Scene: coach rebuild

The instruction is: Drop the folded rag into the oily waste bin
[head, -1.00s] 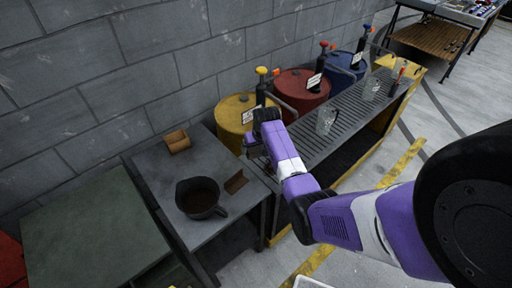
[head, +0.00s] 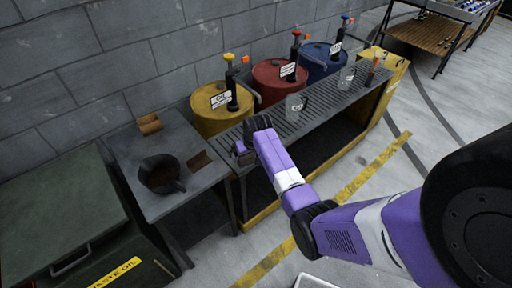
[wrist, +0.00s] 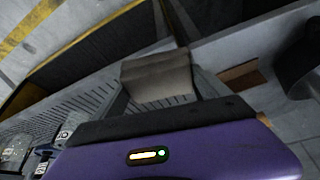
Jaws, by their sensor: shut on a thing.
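The folded rag (wrist: 158,78) is a grey-brown pad held between the two fingers of my gripper (wrist: 160,92) in the wrist view. In the head view my gripper (head: 243,152) is above the left end of the slatted bench, and the rag is barely visible there. A dark green bin (head: 62,215) stands at the lower left, with a flat lid that looks closed, a front handle and a yellow label partly reading "WASTE OIL" (head: 116,273). My gripper is well to the right of it.
A grey side table (head: 150,205) between bin and bench holds a dark pan (head: 160,174) and two brown pieces (head: 149,123). Yellow (head: 205,122), red and blue drums with pumps stand behind the slatted bench (head: 325,112), which holds glass jugs (head: 295,107). Floor in front is open.

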